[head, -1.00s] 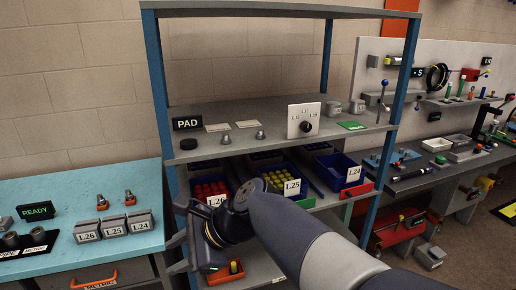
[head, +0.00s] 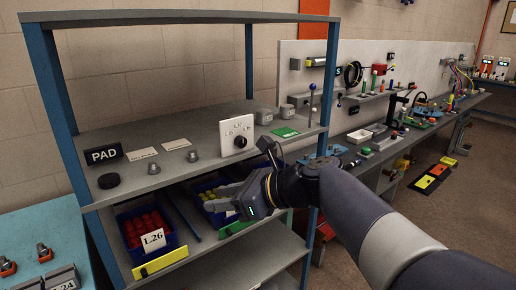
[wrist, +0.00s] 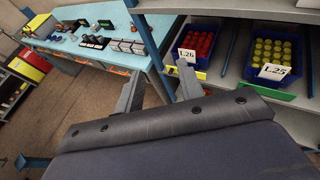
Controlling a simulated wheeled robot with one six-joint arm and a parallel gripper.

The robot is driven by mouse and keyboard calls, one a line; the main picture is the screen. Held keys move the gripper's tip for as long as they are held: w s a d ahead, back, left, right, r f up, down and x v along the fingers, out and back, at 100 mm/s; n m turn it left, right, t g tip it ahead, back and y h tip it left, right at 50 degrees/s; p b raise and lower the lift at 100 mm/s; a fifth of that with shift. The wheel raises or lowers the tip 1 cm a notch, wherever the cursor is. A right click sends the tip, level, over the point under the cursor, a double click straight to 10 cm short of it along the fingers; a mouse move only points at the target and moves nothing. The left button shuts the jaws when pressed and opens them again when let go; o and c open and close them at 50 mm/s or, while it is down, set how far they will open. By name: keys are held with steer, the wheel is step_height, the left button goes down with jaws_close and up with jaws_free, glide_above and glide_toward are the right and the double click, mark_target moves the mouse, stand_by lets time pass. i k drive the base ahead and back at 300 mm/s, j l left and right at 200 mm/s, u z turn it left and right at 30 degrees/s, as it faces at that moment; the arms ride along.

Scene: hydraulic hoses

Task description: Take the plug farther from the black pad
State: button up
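The black pad (head: 108,181) is a small dark disc at the left of the upper shelf, below the PAD sign (head: 103,154). Two small grey metal plugs stand to its right on the same shelf. The nearer plug (head: 153,168) is close to the pad; the farther plug (head: 192,156) is between it and the white dial plate. My gripper (head: 212,203) is below and in front of this shelf, by the yellow-filled bin. In the wrist view my gripper (wrist: 158,86) has its two fingers spread apart with nothing between them. The plugs do not show there.
The white dial plate (head: 236,136) stands right of the plugs, with a blue-knobbed lever (head: 312,100) farther right. Bin L.26 (head: 152,240) and bin L.25 (wrist: 274,72) sit under the shelf edge. Blue posts frame the rack. A blue table (wrist: 86,45) is at left.

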mark_target(192, 157)
steer(key=i+j+z, duration=0.1)
steer(key=j+z, duration=0.65)
steer(key=j, duration=0.15)
steer(key=j+z, duration=0.35)
steer(key=j, duration=0.55)
